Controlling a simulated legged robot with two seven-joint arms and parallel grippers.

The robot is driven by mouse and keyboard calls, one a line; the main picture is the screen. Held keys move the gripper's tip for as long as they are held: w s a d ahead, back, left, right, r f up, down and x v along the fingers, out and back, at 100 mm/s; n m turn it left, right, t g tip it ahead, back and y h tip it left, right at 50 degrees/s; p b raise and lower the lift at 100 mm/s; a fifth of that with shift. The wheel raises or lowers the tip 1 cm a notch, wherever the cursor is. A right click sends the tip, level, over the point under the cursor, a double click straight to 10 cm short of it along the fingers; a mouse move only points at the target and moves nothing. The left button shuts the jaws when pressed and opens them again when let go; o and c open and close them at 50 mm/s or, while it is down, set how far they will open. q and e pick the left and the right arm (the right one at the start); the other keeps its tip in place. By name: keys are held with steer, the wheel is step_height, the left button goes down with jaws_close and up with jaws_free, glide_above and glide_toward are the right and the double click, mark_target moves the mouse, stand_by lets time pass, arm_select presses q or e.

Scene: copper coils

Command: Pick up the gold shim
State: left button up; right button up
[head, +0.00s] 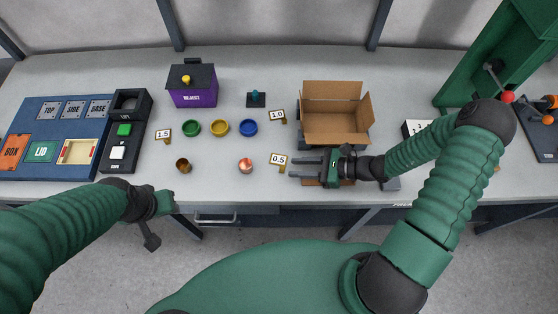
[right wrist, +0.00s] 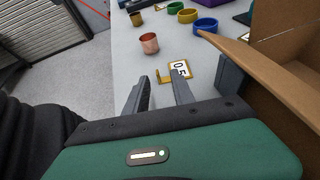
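Three gold-edged pieces with number labels lie on the table: one marked 0.5 (head: 278,160), one marked 1.0 (head: 278,116) and one marked 1.5 (head: 163,134). I cannot tell for sure which thing is the gold shim. The 0.5 piece also shows in the right wrist view (right wrist: 178,71), just beyond my fingertips. My right gripper (head: 293,168) is open and empty beside it, on its right, with a gap between the fingers in the right wrist view (right wrist: 160,82). My left gripper (head: 160,222) hangs at the table's front edge; its finger opening is unclear.
An open cardboard box (head: 336,128) stands close behind my right gripper. Green (head: 191,128), yellow (head: 220,128) and blue (head: 249,128) rings stand behind. A purple box (head: 194,94) is at the back.

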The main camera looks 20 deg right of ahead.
mark_target(284, 170)
steer(key=x, duration=0.3)
steer(key=shift+a+f, duration=0.25)
steer(key=shift+w+a, duration=0.1)
steer(key=shift+a, duration=0.35)
steer(key=c, duration=0.6)
steer(key=shift+d, duration=0.3)
jaws_close()
